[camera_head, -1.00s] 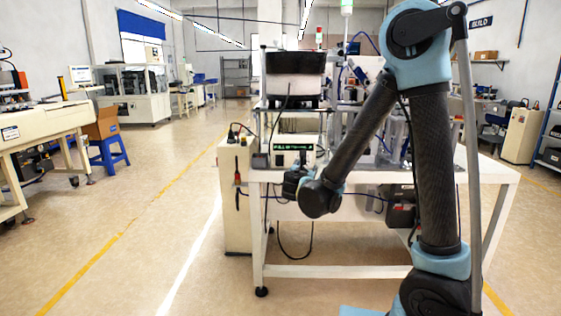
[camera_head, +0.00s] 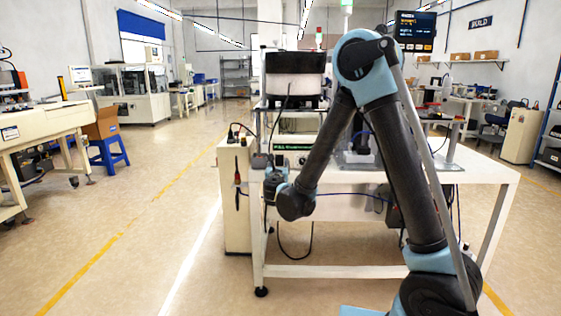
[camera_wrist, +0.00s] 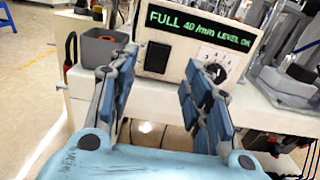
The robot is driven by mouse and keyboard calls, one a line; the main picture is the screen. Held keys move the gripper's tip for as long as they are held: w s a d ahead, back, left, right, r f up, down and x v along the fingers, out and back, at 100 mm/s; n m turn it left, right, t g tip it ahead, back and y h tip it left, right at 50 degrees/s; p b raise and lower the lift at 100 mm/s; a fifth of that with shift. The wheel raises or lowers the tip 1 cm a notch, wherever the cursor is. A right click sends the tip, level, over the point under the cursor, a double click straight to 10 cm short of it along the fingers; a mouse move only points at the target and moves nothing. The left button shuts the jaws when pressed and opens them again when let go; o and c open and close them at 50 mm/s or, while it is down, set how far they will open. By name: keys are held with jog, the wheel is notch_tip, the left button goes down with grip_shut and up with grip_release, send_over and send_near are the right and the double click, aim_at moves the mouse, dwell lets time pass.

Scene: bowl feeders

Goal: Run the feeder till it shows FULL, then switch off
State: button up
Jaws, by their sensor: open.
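The feeder's controller is a cream box (camera_wrist: 200,45) at the top middle of the wrist view. Its green display (camera_wrist: 195,28) reads "FULL 40/mm LEVEL OK". On its front are a black rocker switch (camera_wrist: 157,57) and a round dial knob (camera_wrist: 213,72). I cannot tell which way the rocker is pressed. My gripper (camera_wrist: 161,62) is open and empty, its blue-padded fingers spread either side of the switch, apart from it. In the head view the feeder bowl (camera_head: 296,86) stands above the controller (camera_head: 296,141), and my gripper (camera_head: 273,172) is in front of the bench's left end.
A grey open-topped box (camera_wrist: 100,45) stands just left of the controller. A grey block fixture (camera_wrist: 288,85) is to its right. The white bench (camera_head: 470,174) carries the equipment. A dark screen (camera_head: 415,31) is at the upper right.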

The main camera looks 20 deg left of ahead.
aim_at(280, 156)
jog(key=x, duration=0.9)
jog(key=shift+w, duration=0.15)
jog(key=shift+c, duration=0.6)
jog(key=c, duration=0.9)
